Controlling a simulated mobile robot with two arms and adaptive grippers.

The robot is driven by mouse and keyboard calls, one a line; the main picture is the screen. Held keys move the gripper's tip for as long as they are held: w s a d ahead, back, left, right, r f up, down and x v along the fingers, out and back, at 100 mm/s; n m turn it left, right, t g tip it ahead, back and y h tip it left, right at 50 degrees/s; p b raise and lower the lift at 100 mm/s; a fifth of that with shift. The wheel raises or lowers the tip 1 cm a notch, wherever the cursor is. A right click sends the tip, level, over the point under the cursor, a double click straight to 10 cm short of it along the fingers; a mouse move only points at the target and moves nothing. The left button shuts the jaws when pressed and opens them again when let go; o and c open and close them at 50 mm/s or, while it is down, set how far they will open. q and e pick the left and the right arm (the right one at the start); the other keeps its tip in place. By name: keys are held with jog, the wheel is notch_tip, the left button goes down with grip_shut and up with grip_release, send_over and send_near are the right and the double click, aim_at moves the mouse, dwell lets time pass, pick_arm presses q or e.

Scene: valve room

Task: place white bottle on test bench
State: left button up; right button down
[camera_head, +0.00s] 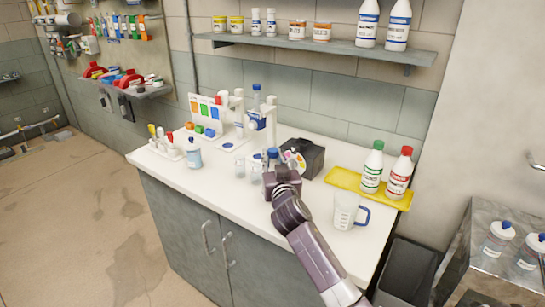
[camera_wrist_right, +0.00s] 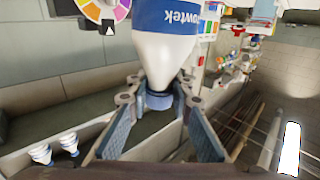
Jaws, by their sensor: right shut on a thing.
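The white bottle (camera_wrist_right: 165,45) has a blue label band and a blue cap. In the right wrist view it appears upside down, with its blue cap (camera_wrist_right: 158,101) between the two fingers. My right gripper (camera_wrist_right: 158,115) is shut on the cap end. In the head view my right gripper (camera_head: 280,178) is over the white top of the test bench (camera_head: 222,195); it and nearby items largely hide the bottle. I cannot tell whether the bottle's base touches the bench. My left gripper is out of view.
A black box with a color wheel (camera_head: 308,155) stands just behind my right gripper. A clear jug (camera_head: 345,211) and a yellow tray (camera_head: 342,179) with two bottles are to the right. A small bottle (camera_head: 193,153) is at left. The front left bench top is clear.

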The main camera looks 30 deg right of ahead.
jog(key=shift+f, duration=0.1)
jog(key=c, duration=1.7)
grip_release()
jog(key=shift+r, duration=0.2)
jog(key=shift+s+a+f, duration=0.15)
jog(key=shift+s, duration=0.05)
jog(key=b+v, duration=0.2)
jog(key=v, duration=0.9)
jog(key=shift+s+a, duration=0.1)
jog(key=shift+s, duration=0.2)
